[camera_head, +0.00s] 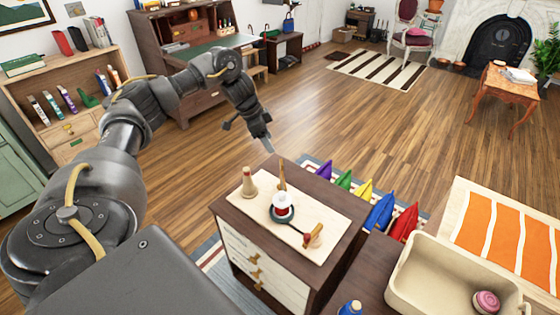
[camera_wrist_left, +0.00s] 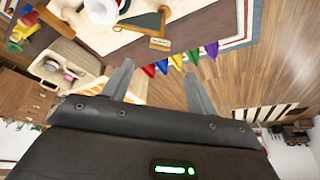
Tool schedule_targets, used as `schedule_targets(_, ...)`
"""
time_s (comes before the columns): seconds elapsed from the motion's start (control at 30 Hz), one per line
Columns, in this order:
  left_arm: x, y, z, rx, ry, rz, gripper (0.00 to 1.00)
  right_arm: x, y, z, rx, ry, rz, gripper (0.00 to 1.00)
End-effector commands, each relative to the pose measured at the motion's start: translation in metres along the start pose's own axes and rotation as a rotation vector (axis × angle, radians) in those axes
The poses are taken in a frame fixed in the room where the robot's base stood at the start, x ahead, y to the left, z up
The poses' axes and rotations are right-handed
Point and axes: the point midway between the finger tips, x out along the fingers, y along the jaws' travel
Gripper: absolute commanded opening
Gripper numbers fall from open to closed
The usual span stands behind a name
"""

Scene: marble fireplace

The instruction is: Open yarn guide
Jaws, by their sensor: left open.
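A small cabinet (camera_head: 325,268) carries a pale board (camera_head: 277,237) on its top. On the board stand a wooden cone-shaped peg (camera_head: 249,183), a thin wooden upright (camera_head: 282,175), and a white-topped spool (camera_head: 281,203) on a dark round base. My left gripper (camera_head: 249,135) is open and empty, above and behind the cabinet in the head view. Its fingers (camera_wrist_left: 160,85) are spread apart in the wrist view. My right gripper is out of view.
Several coloured pointed pieces (camera_head: 379,213) line the cabinet's far right side. A cream tub (camera_head: 415,287) holding a pink round item (camera_head: 486,301) stands at the lower right. A wooden shelf (camera_head: 60,100) and desk stand at left. The wooden floor behind the cabinet is clear.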

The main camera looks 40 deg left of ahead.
Motion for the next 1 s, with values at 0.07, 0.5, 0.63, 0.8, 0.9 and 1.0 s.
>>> schedule_targets(0.07, 0.010, 0.001, 0.000, 0.000, -0.003, 0.004, 0.58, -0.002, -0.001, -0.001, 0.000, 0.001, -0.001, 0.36)
schedule_targets(0.5, 0.085, 0.000, 0.002, -0.004, -0.003, 0.001, 0.58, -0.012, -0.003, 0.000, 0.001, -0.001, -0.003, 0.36)
schedule_targets(0.63, 0.097, 0.000, 0.003, -0.004, -0.003, 0.000, 0.58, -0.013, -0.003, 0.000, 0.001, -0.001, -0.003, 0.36)
schedule_targets(0.8, 0.102, 0.000, 0.003, -0.004, 0.000, -0.001, 0.58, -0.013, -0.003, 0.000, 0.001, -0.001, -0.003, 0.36)
schedule_targets(0.9, 0.102, 0.000, 0.003, -0.003, 0.000, -0.001, 0.58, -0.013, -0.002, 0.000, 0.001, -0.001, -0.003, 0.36)
schedule_targets(1.0, 0.102, 0.000, 0.003, -0.003, -0.001, -0.001, 0.58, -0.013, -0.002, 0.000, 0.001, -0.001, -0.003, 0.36)
